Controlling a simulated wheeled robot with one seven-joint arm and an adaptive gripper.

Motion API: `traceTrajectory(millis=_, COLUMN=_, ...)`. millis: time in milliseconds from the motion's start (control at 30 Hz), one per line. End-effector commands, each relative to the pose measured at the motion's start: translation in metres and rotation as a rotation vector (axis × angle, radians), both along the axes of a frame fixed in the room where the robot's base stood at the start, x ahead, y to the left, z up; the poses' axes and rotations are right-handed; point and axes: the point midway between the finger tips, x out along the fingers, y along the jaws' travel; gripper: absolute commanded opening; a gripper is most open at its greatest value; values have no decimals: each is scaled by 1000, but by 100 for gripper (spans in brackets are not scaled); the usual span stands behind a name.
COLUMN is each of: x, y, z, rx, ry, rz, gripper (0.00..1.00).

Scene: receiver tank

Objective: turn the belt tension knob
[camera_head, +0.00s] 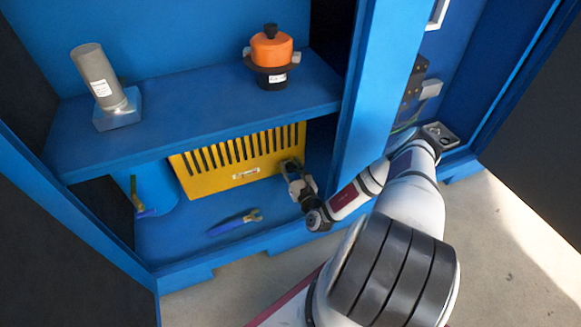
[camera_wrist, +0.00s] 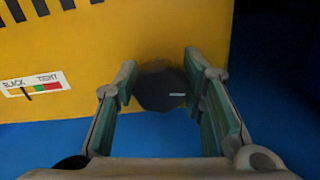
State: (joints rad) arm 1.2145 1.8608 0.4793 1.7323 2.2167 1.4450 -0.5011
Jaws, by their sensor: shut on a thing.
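The belt tension knob (camera_wrist: 160,90) is a dark round knob with a small pale mark, low on the front of the yellow slotted guard (camera_wrist: 150,30). My gripper (camera_wrist: 160,74) has one finger on each side of the knob and is shut on it. In the head view, my gripper (camera_head: 291,170) is at the lower right end of the yellow guard (camera_head: 225,163) and hides the knob. A tension label (camera_wrist: 37,85) with a black pointer and coloured bands is left of the knob; the pointer stands in the pale part near "SLACK".
A blue shelf (camera_head: 200,115) spans above the guard. It bears an orange and black device (camera_head: 271,50) and a grey cylinder (camera_head: 97,75). A blue-handled tool (camera_head: 232,224) lies on the cabinet floor, left of my gripper. A blue divider (camera_head: 365,100) stands to the right.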

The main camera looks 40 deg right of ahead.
Motion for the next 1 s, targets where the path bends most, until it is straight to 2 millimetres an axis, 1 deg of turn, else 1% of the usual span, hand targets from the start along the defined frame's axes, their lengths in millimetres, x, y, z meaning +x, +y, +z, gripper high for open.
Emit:
traceTrajectory(millis=167, x=-1, y=-1, z=1, rx=103, ry=-29, rz=-2, gripper=9)
traceTrajectory(millis=700, x=-1, y=-3, z=-1, rx=516, ry=-147, rz=-3, gripper=9)
traceTrajectory(millis=1000, x=-1, y=-3, z=-2, rx=647, ry=-186, rz=-2, gripper=9)
